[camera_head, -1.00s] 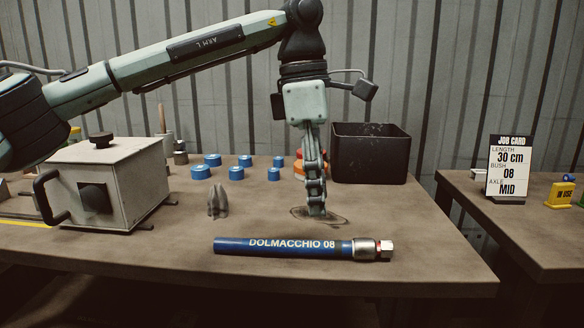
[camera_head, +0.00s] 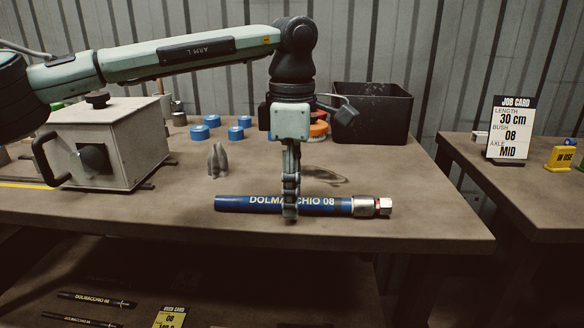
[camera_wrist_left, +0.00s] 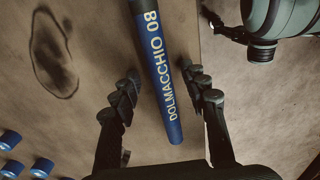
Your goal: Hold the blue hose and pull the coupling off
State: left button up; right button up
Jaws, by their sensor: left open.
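The blue hose (camera_head: 235,203), lettered DOLMACCHIO 08, lies on the workbench. My left gripper (camera_head: 290,214) points down over the middle of the hose and hides part of the lettering. In the left wrist view, its open fingers (camera_wrist_left: 162,84) stand on either side of the hose (camera_wrist_left: 158,70), with gaps visible between them and it. The coupling is outside the left wrist view.
A grey box machine with a black handle (camera_head: 110,145) stands at left. A grey finned piece (camera_head: 217,160), several blue rings (camera_head: 199,132) and a black bin (camera_head: 372,115) are behind the hose. A job card (camera_head: 508,128) stands on the right table. The bench's front edge is close.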

pick_arm(q)
jog(key=shift+f, duration=0.4)
jog(key=shift+c, duration=0.3)
grip_shut()
dwell(0.6)
